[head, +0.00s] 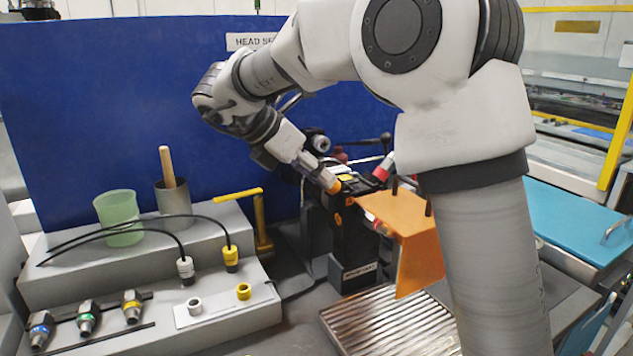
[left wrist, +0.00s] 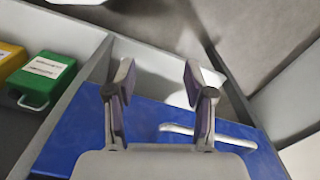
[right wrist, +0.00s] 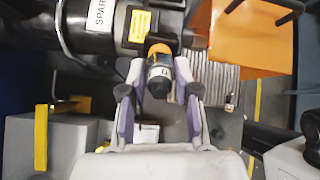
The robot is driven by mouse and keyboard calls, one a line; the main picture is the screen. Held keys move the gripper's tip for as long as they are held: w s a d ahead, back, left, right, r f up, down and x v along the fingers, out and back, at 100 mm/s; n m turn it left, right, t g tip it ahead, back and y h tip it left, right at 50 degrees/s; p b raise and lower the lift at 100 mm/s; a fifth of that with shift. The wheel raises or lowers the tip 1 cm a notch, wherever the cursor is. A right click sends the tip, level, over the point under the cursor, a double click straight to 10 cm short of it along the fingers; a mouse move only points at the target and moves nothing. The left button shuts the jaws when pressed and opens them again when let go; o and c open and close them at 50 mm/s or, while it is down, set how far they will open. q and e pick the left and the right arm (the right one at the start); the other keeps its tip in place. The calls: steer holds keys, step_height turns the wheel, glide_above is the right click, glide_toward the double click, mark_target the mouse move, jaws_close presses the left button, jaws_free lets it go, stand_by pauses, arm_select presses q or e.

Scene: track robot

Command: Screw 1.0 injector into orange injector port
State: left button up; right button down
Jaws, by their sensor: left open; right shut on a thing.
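My right gripper (head: 318,172) reaches down from the upper left to the black machine (head: 345,225) in the head view. It also shows in the right wrist view (right wrist: 160,100), shut on a dark injector (right wrist: 158,72) with a black end. An orange ring (right wrist: 159,50) sits at the injector's far end, against the machine. I cannot tell whether this ring is the port or part of the injector, nor how deep the injector sits. My left gripper (left wrist: 158,85) is open and empty in the left wrist view, and it is out of the head view.
Injectors with blue (head: 40,330), green (head: 87,318) and yellow (head: 132,306) bands lie in a rack at lower left. A green cup (head: 118,215) stands on the grey step.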

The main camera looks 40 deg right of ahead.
steer(key=shift+s+f+m+b, duration=0.1)
steer(key=shift+s+m+b, duration=0.15)
steer(key=shift+m+b, duration=0.7)
steer(key=c, duration=1.2)
jaws_free()
steer(key=o, duration=0.5)
steer(key=shift+s+d+r, duration=0.1)
steer(key=shift+s+r, duration=0.25)
steer(key=shift+s, duration=0.35)
